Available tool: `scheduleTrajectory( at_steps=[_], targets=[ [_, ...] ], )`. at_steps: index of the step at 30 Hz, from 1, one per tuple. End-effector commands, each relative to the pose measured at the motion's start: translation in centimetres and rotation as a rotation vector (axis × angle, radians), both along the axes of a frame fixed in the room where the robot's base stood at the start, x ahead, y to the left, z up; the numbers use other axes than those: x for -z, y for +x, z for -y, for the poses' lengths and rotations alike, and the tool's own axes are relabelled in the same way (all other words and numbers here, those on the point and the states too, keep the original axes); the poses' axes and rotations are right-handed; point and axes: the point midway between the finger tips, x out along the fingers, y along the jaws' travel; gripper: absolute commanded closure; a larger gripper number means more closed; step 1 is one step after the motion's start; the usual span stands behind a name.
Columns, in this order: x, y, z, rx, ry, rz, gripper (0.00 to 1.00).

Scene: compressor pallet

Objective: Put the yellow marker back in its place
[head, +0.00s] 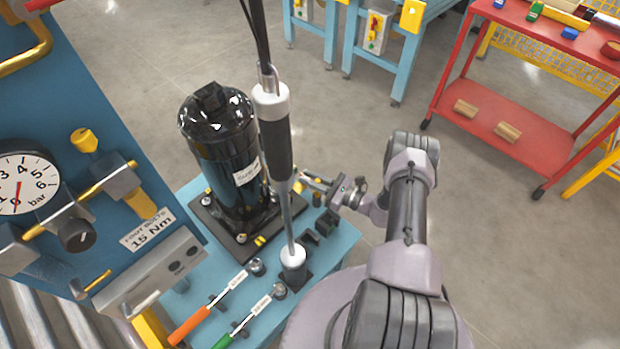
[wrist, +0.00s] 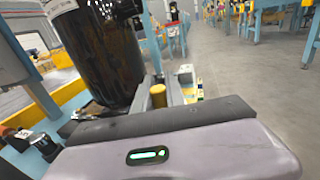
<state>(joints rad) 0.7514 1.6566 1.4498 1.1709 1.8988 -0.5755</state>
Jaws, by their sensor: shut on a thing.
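My gripper (head: 308,183) is at the right side of the black compressor, above the blue pallet table. In the wrist view its two fingers (wrist: 170,88) are shut on a short yellow cylinder, which looks like the yellow marker (wrist: 158,96). In the head view a small yellow piece (head: 298,187) shows at the fingertips, partly behind the hanging driver; I cannot tell its full shape there. Dark holders (head: 318,228) stand on the table just below the gripper. I cannot tell which one is the marker's place.
The black compressor (head: 215,135) stands on its base plate. A power driver (head: 275,130) hangs upright close left of my gripper. Orange-handled (head: 190,325) and green-handled (head: 235,330) wrenches lie at the table's front. A gauge panel (head: 100,110) stands left.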

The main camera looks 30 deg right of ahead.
Motion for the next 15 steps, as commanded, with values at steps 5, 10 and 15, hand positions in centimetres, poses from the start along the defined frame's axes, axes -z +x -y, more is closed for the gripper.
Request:
scheduleTrajectory(
  at_steps=[5,10,15],
  targets=[
    [0.46,0.00,0.00,0.000,0.000,0.000,1.00],
    [0.47,0.00,0.00,0.000,0.000,0.000,0.65],
    [0.46,0.00,0.00,0.000,0.000,0.000,0.59]
  ],
)
